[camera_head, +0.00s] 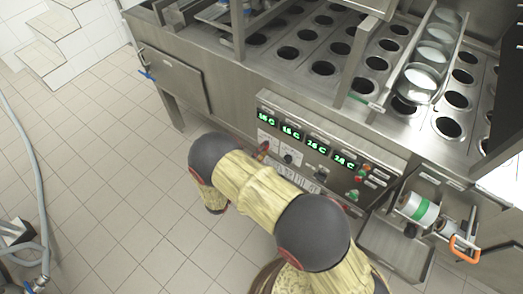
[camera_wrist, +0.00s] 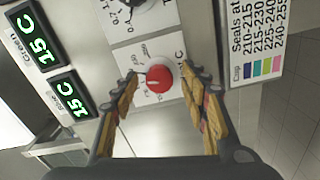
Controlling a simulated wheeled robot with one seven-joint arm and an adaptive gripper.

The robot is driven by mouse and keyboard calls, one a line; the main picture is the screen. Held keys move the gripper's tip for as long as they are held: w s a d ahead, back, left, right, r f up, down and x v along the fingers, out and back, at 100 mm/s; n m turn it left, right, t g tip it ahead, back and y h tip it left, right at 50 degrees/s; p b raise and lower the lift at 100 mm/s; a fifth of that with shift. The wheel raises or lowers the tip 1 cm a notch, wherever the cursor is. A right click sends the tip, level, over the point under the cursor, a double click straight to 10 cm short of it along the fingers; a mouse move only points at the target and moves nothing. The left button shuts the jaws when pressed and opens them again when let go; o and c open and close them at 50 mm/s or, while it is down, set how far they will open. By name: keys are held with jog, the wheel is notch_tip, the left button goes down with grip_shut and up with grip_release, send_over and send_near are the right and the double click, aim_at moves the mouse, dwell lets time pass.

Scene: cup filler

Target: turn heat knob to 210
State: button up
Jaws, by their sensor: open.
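A round red knob (camera_wrist: 159,79) sits on a white dial plate (camera_wrist: 144,53) with a printed scale and a "C" mark. Its exact setting is too small to read. My gripper (camera_wrist: 161,73) is open, with one finger left and one finger right of the knob. The fingertips are close to the panel, and I cannot tell whether they touch the knob. In the head view my arm covers most of the gripper. The control panel (camera_head: 376,165) there carries several green displays (camera_head: 291,132).
A black knob (camera_wrist: 137,8) is above the red one. Green displays (camera_wrist: 70,95) at left read "15 C". A seal temperature chart (camera_wrist: 262,40) at right starts at 210-215. The cup filler machine (camera_head: 300,62) stands behind the panel. Open tiled floor (camera_head: 110,180) lies left.

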jog(key=v, duration=1.2)
dwell(0.4)
